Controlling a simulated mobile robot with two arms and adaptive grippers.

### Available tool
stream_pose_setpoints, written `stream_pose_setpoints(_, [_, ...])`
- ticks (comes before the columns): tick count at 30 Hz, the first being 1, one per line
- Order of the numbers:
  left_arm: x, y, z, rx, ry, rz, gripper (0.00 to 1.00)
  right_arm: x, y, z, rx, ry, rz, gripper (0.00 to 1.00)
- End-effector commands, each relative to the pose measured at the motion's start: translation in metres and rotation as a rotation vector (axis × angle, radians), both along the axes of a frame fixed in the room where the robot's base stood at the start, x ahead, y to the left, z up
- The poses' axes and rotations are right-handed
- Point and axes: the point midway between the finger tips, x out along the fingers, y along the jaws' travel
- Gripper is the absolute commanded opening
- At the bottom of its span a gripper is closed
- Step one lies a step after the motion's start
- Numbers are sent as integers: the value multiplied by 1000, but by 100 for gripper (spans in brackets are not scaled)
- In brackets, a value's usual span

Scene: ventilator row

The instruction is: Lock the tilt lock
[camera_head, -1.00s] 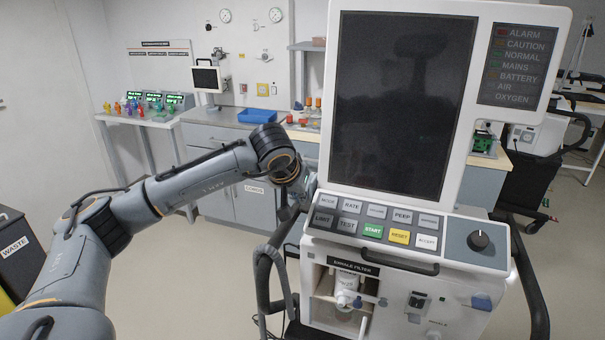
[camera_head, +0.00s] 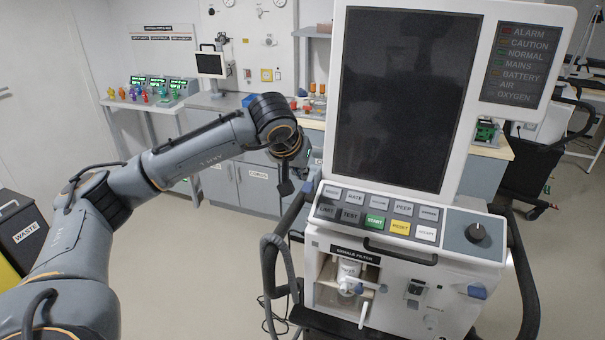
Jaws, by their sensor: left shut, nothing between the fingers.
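The ventilator has a large dark screen (camera_head: 395,100) in a white housing, standing on a white body with a key panel (camera_head: 378,212). I cannot make out a tilt lock; the back of the screen and its mount are hidden from this side. My left gripper (camera_head: 286,187) points down beside the lower left edge of the screen housing, above the ventilator's left handrail. It looks shut and empty, though it is small and dark here. My right gripper is not in view.
A dark handrail (camera_head: 268,262) curves along the ventilator's left side, and another runs along its right. A counter (camera_head: 225,107) with a blue tray and small coloured parts stands behind. A waste bin (camera_head: 22,235) is at the far left. The floor between is clear.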

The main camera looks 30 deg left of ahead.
Motion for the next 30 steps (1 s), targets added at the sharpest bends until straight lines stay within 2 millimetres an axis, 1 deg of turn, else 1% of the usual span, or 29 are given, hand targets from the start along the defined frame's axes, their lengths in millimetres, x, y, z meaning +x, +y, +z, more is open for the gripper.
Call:
stream_pose_setpoints(1, [-13, -2, -1, 4, -4, -5, 0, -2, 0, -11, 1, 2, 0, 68])
stream_pose_setpoints(6, [-48, -10, 12, 4, -4, -4, 0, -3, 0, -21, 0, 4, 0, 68])
stream_pose_setpoints(9, [-65, -14, 19, 4, -3, -3, 0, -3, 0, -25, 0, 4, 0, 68])
stream_pose_setpoints(12, [-76, -17, 24, 2, -2, -2, 0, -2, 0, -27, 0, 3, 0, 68])
stream_pose_setpoints(15, [-83, -18, 28, 2, -1, -2, 0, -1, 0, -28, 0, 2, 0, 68])
stream_pose_setpoints(18, [-86, -19, 29, 1, -1, -2, 0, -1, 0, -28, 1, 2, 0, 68])
stream_pose_setpoints(30, [-86, -19, 29, 2, 0, -2, 0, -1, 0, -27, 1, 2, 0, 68])
